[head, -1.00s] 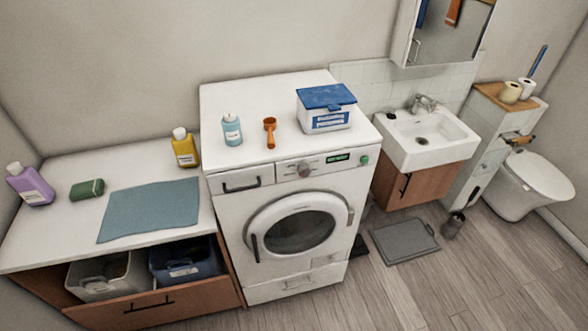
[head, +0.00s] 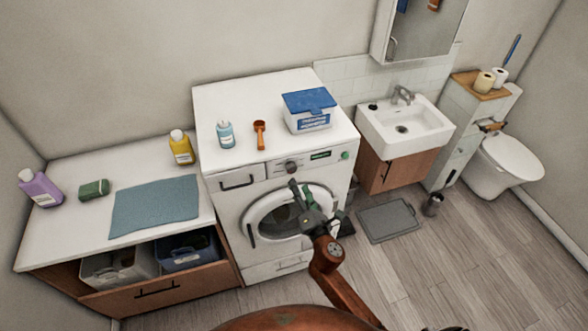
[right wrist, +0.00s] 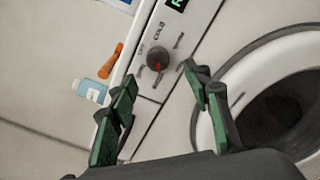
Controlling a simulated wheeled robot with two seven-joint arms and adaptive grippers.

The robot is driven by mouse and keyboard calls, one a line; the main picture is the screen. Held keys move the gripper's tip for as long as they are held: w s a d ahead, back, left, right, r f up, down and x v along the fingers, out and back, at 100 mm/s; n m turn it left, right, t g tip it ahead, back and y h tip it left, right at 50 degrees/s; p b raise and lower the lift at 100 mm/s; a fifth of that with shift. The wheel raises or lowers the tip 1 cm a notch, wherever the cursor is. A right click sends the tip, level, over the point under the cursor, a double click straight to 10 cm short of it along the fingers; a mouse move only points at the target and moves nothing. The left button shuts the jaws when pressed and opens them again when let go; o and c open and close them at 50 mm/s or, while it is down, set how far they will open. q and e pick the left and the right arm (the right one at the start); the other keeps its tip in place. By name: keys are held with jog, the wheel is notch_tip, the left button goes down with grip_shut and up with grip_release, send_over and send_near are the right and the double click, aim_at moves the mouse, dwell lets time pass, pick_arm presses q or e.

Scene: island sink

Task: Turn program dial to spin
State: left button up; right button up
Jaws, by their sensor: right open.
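The program dial (head: 291,166) is a dark round knob on the front panel of the white washing machine (head: 216,208). In the right wrist view the dial (right wrist: 158,60) shows a red mark and has printed labels around it, one reading COLD. My right gripper (head: 300,186) is in front of the machine, just below the dial in the head view. In the right wrist view the right gripper (right wrist: 158,85) is open and empty, its green-padded fingers spread to either side below the dial, apart from it. My left gripper is not in view.
A green display (head: 320,155) and green button (head: 345,155) sit right of the dial. The round door (head: 262,218) is below. The floor at right is mostly clear.

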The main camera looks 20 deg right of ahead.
aim_at(292, 170)
jog(key=w, duration=0.7)
jog(key=shift+w+a+r, duration=0.15)
jog(key=shift+w+a, duration=0.05)
jog(key=shift+w, duration=0.2)
jog(key=c, duration=1.2)
